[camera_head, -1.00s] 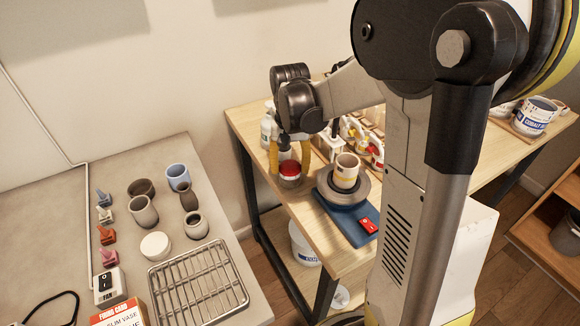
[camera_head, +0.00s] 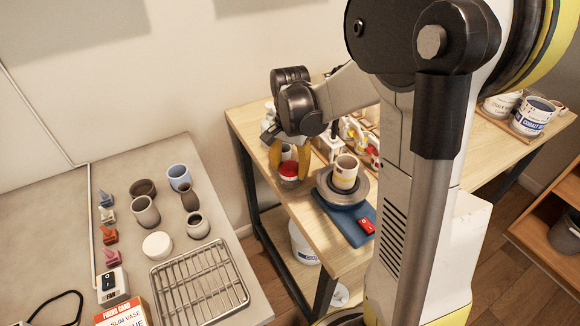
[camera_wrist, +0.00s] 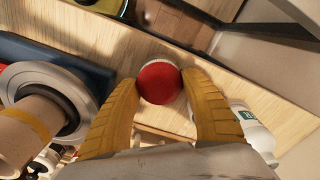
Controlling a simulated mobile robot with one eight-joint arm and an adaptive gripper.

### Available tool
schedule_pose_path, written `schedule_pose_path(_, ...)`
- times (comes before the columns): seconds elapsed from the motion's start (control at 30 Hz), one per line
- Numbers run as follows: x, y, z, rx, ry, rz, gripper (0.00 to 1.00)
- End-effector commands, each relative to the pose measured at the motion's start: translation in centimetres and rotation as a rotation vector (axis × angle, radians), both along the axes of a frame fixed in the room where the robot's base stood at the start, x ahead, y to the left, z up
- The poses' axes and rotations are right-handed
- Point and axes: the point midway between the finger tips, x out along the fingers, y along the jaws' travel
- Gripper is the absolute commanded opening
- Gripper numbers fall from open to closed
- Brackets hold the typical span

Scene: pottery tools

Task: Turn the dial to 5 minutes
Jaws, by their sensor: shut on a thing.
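A round dial with a red top (camera_head: 289,169) and a paler rim sits on the wooden table near its left edge. It also shows in the wrist view (camera_wrist: 159,82), between my two yellow fingers. My gripper (camera_head: 289,175) points down over it, with one finger on either side. In the wrist view the fingertips of my gripper (camera_wrist: 160,88) press against its sides, so it is shut on the dial. No minute marks or numbers can be read, so the setting cannot be told.
A pottery wheel with a beige cup (camera_head: 345,172) stands right of the dial on a blue base (camera_head: 352,226) with a red switch (camera_head: 366,226). White bottles stand close behind. A grey table (camera_head: 60,220) with pots and a wire rack (camera_head: 199,283) is at left.

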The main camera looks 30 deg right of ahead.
Motion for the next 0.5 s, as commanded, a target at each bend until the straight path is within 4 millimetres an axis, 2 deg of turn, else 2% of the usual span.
schedule_pose_path(0.47,-0.02,0.00,-0.04,0.000,0.000,-0.017,0.23)
schedule_pose_path(0.5,-0.02,0.00,-0.04,0.000,0.000,-0.017,0.65)
